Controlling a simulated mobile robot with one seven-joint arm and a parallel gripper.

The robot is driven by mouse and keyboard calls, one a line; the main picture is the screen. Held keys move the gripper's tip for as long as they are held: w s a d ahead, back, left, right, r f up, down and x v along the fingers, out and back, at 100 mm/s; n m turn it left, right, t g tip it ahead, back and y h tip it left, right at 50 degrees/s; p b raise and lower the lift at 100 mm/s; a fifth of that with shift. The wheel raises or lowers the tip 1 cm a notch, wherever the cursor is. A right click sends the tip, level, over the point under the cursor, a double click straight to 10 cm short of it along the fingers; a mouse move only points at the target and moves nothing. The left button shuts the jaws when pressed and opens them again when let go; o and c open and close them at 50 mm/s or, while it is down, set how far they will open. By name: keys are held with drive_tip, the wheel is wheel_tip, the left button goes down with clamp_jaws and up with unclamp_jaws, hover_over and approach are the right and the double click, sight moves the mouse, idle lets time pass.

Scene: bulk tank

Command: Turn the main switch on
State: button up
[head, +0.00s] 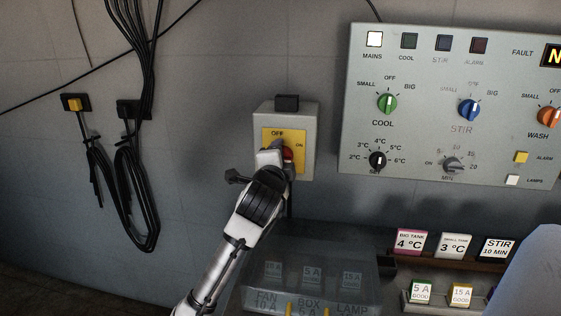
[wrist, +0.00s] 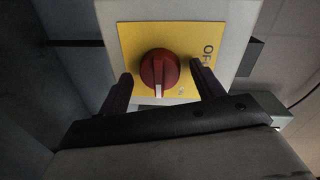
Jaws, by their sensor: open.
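The main switch is a grey box (head: 310,125) on the wall with a yellow plate (head: 269,143) marked OFF at the top and ON at the right. Its red knob (head: 288,154) is partly hidden by my gripper (head: 278,158) in the head view. In the wrist view the red knob (wrist: 159,70) shows whole. Its white mark points down in that picture, to the side of the small, faint ON lettering; OFF is at the right. My gripper (wrist: 164,78) is open, with one dark finger on each side of the knob and a gap to both.
A control panel (head: 430,120) hangs to the right; its MAINS lamp (head: 375,39) looks bright white. Black cables (head: 125,195) hang at the left. A clear-lidded fuse box (head: 310,250) stands below the switch, with label cards (head: 453,245) on a shelf to its right.

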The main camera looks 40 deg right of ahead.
drive_tip(key=b+v, duration=0.2)
drive_tip(key=v, duration=1.1)
drive_tip(key=shift+s+a, duration=0.2)
drive_tip(key=shift+a, duration=0.2)
drive_tip(key=shift+r, duration=0.1)
